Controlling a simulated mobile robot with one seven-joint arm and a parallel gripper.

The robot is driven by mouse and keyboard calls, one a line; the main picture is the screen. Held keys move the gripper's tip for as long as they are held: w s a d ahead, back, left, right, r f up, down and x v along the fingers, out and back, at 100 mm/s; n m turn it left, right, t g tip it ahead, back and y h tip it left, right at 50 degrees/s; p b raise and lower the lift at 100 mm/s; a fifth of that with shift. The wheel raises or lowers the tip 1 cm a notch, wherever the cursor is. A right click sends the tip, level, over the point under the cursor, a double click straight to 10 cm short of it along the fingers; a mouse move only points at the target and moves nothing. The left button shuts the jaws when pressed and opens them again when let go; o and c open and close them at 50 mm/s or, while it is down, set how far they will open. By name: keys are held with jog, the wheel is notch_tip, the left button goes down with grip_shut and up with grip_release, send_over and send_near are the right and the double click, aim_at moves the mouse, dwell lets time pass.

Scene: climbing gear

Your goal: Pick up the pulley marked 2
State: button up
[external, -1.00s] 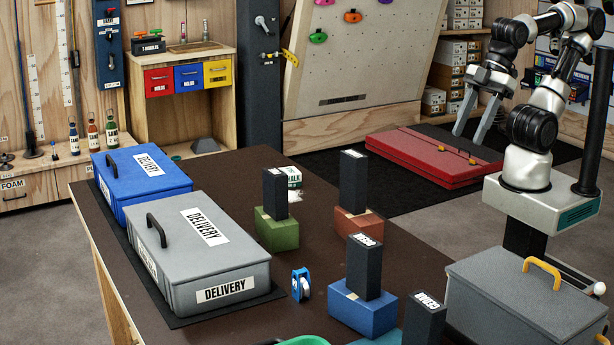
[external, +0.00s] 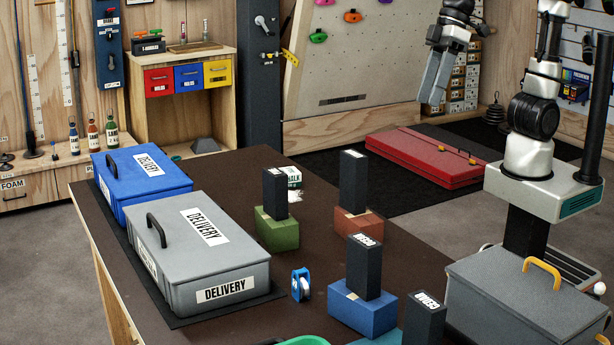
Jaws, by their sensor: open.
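A small blue pulley (external: 301,285) with a pale wheel stands on the dark brown table. It is to the right of the grey DELIVERY box and left of a blue block. I cannot read a number on it. My gripper (external: 432,103) is raised well away from the table, at the upper right of the picture. Its two grey fingers point down and are apart, with nothing between them. The gripper is far from the pulley.
A grey DELIVERY box (external: 205,250) and a blue DELIVERY box (external: 140,177) fill the table's left side. Dark upright blocks stand on green (external: 277,232), red (external: 358,225) and blue (external: 362,315) bases. A grey case (external: 520,300) sits at front right.

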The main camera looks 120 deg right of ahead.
jog(key=w+r+m+g+p, duration=0.1)
jog(key=w+r+m+p, duration=0.25)
jog(key=w, duration=1.15)
jog(key=m+g+p, duration=0.3)
jog(key=m+p, duration=0.5)
jog(key=m, duration=0.2)
send_over(301, 271)
notch_tip(301, 271, down, 22)
jog(key=f+b, duration=1.2)
jog(key=b, duration=0.1)
jog(key=shift+w+f, duration=0.35)
jog(key=f, duration=0.2)
jog(key=f+b, duration=0.1)
jog(key=f, duration=0.1)
jog(key=shift+s, duration=0.4)
jog(key=shift+d+f, duration=0.1)
jog(key=shift+f, duration=0.45)
jog(key=c, duration=1.2)
